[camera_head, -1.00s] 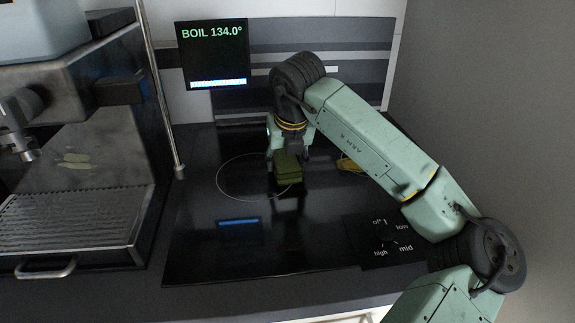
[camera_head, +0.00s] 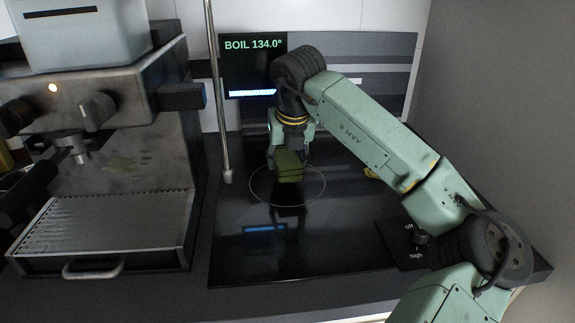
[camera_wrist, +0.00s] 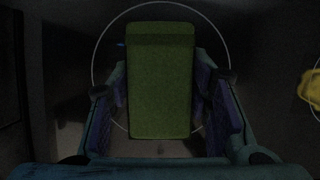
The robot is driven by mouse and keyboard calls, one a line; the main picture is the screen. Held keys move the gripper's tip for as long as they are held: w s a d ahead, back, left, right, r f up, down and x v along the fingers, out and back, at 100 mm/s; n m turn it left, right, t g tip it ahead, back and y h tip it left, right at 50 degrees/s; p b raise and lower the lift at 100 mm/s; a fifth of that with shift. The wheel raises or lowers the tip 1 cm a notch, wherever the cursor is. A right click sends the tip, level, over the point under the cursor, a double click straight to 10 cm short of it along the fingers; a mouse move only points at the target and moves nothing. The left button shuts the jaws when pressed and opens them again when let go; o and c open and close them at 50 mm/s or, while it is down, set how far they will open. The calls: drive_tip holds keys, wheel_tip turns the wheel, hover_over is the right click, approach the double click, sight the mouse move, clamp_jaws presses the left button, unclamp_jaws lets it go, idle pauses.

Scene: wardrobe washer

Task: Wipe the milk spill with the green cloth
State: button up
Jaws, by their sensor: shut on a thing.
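The green cloth (camera_head: 289,166), a folded block, is held in my gripper (camera_head: 290,155) above the black cooktop. In the wrist view the cloth (camera_wrist: 160,85) fills the space between the two fingers of my gripper (camera_wrist: 163,95), which are shut on it. The cloth hangs over the ring marking (camera_head: 322,195) on the cooktop; its dark reflection shows below it. I cannot make out a milk spill in either view. A small yellow thing (camera_head: 371,172) lies behind my arm, mostly hidden; it also shows at the right edge of the wrist view (camera_wrist: 312,90).
A coffee machine (camera_head: 125,150) with a drip tray (camera_head: 105,228) stands at the left. A thin metal pole (camera_head: 217,90) rises beside it. A screen reading "BOIL 134.0°" (camera_head: 252,65) is behind. A knob panel (camera_head: 405,250) is at the right. The cooktop's front (camera_head: 300,255) is clear.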

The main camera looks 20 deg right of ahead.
drive_tip(key=shift+a+r+p, duration=0.1)
drive_tip(key=shift+r+p, duration=1.2)
drive_tip(key=shift+r, duration=1.25)
drive_tip(key=o, duration=0.5)
drive_tip(key=c, duration=0.6)
